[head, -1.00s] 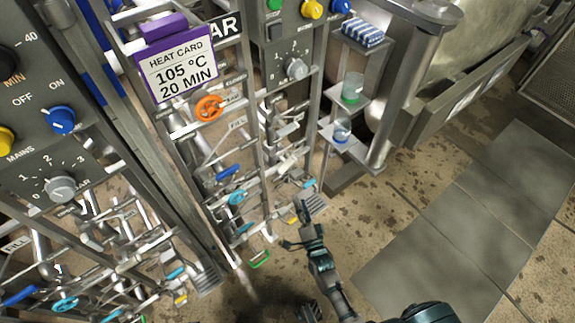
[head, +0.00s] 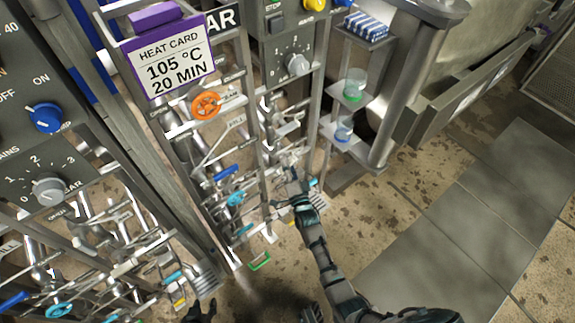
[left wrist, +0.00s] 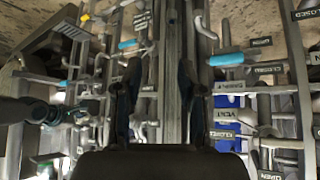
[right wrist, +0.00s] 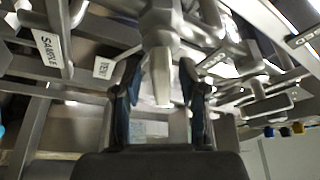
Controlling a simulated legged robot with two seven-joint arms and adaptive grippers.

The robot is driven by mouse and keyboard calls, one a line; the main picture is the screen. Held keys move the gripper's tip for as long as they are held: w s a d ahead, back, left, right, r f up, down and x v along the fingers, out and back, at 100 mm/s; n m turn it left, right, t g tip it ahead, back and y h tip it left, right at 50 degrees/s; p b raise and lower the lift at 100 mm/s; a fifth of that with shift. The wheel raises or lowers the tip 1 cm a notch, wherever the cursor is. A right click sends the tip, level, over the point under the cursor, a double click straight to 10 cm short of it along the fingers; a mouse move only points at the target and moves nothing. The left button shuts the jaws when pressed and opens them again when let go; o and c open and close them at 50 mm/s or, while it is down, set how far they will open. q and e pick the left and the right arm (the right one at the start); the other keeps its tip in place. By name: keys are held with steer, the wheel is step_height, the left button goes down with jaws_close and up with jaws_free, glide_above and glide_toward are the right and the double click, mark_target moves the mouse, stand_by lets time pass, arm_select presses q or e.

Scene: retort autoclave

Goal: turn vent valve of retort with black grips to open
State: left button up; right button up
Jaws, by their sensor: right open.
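My right gripper (head: 294,184) is among the pipes and levers of the right-hand valve rack in the head view. In the right wrist view its fingers (right wrist: 160,72) are apart, with a pale grey valve part (right wrist: 160,78) between them; I cannot tell whether they touch it. A VENT label (right wrist: 106,66) is just left of the fingers. Black grips cannot be made out clearly. My left gripper (head: 200,312) is low at the bottom edge of the head view. In the left wrist view its fingers (left wrist: 158,88) are apart and nothing is clearly held between them.
An orange handwheel (head: 206,104), a blue lever (head: 225,172) and a green handle (head: 260,261) are on the middle rack. A heat card (head: 170,62) reads 105 °C, 20 MIN. Shelves with beakers (head: 353,84) stand right of the rack. The floor at right is clear.

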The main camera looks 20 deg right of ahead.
jaws_close()
arm_select(q)
steer(key=shift+w, duration=0.15)
arm_select(e)
steer(key=shift+f, duration=0.1)
